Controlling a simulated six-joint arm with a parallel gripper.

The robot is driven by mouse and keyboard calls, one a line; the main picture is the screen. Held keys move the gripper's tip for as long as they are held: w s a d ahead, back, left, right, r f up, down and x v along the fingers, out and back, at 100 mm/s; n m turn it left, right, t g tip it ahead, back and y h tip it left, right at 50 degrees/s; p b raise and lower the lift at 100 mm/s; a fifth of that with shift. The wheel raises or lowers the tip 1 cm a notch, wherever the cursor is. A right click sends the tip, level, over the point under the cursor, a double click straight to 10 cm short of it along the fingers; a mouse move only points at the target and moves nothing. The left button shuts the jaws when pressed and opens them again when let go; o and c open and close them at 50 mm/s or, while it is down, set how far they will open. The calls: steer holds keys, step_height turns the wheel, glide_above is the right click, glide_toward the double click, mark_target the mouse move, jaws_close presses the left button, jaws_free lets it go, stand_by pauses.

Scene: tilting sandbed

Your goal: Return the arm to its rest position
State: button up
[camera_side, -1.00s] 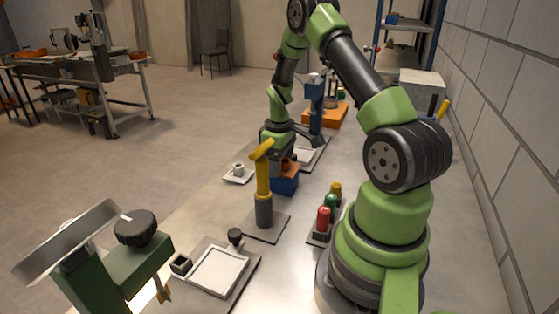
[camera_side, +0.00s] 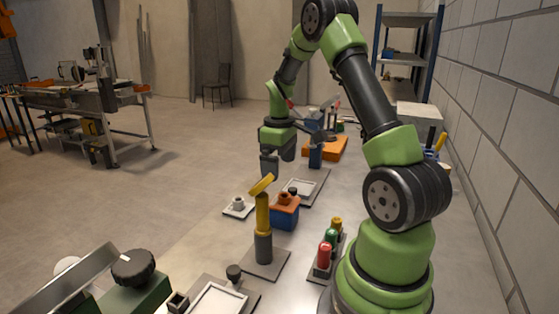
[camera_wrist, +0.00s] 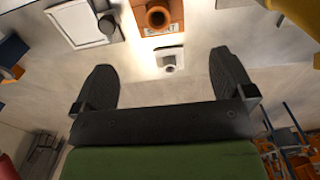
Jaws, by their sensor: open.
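My gripper (camera_side: 277,166) hangs in the air above and behind the blue box with an orange top (camera_side: 285,212), clear of it. In the wrist view its two dark fingers stand wide apart with nothing between them, so my gripper (camera_wrist: 163,85) is open and empty. The orange top with its round collar (camera_wrist: 158,17) shows beyond the fingertips. My arm is bent, with its elbow high at the top of the side view.
A yellow-topped post (camera_side: 263,220) stands in front. A red bottle (camera_side: 324,255) and others stand at right. A framed plate (camera_side: 300,188) and an orange block (camera_side: 325,149) lie behind.

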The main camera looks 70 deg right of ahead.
steer(key=shift+r, duration=0.4)
steer(key=a+r+m+t, duration=0.2)
steer(key=a+r+t, duration=0.1)
steer(key=a+r, duration=0.95)
steer(key=s+a+r+m+t+y, duration=0.2)
steer(key=s+a+r+t, duration=0.1)
steer(key=s+a, duration=0.8)
steer(key=shift+a+t, duration=0.6)
steer(key=shift+a, duration=0.05)
